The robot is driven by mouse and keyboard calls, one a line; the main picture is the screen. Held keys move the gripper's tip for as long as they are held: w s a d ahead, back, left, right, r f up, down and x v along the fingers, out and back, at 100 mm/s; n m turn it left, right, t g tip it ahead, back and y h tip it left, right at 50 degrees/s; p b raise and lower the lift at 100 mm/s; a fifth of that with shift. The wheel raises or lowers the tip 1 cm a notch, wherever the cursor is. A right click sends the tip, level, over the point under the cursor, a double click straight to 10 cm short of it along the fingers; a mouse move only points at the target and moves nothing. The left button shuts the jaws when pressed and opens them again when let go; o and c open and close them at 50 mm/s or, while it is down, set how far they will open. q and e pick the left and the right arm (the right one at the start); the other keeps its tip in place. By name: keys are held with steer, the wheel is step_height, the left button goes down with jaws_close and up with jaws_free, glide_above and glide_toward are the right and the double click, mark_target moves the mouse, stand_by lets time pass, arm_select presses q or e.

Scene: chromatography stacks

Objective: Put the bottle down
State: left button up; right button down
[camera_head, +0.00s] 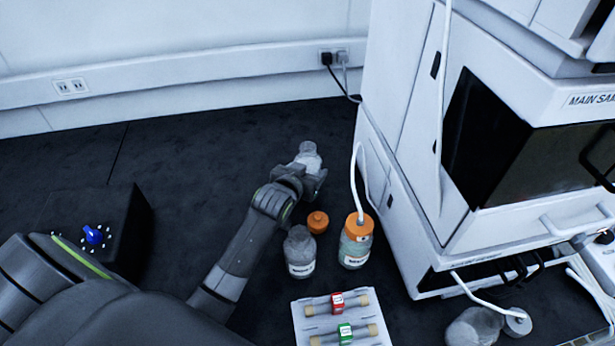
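My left gripper (300,180) reaches in from the left, over the dark bench behind the other bottles. It is shut around a clear, greyish bottle (308,155), whose upper part shows beyond the fingers. The gripper hides the bottle's lower part, and I cannot tell whether its base touches the bench. My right gripper is not in view.
An orange cap (317,222), a clear labelled bottle (299,250) and an orange-capped bottle with a tube (356,240) stand nearby. A white tray (305,338) holds red- and green-tagged columns. The instrument stack (400,190) rises at right. Dark bench (200,150) is clear at left.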

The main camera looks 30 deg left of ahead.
arm_select(q)
steer(key=shift+f, duration=0.9)
steer(key=shift+f, duration=0.1)
steer(key=o, duration=1.3)
steer(key=shift+f, duration=0.1)
steer(key=shift+c, duration=0.2)
